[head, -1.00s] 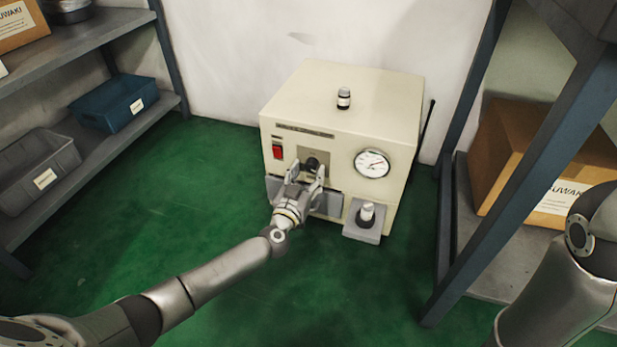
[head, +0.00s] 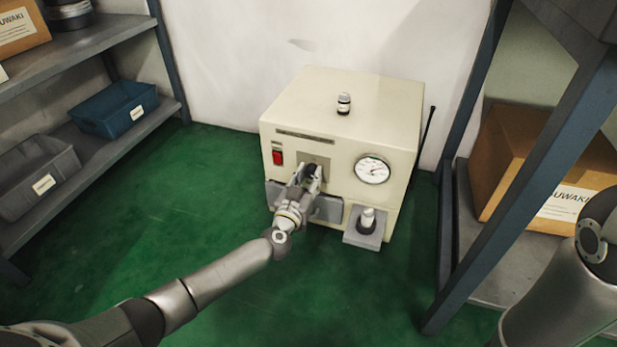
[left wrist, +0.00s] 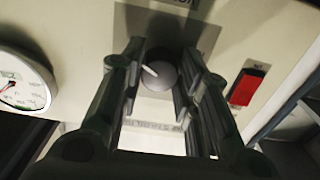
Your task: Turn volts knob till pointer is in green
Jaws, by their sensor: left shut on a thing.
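The beige box-shaped instrument (head: 340,105) stands on the green floor against the wall. Its dark round knob (head: 311,168) sits in a grey plate on the front. In the left wrist view the knob (left wrist: 158,74) shows a pale pointer line slanting to the upper left. My left gripper (head: 306,173) is shut on the knob, one finger on each side; its fingers (left wrist: 163,68) also show in the left wrist view. The round white gauge (head: 372,169) is right of the knob. Its needle and coloured zone are too small to read surely. My right gripper is out of view.
A red switch (head: 278,157) is left of the knob. Shelving with bins is left; a blue rack post (head: 497,205) is right.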

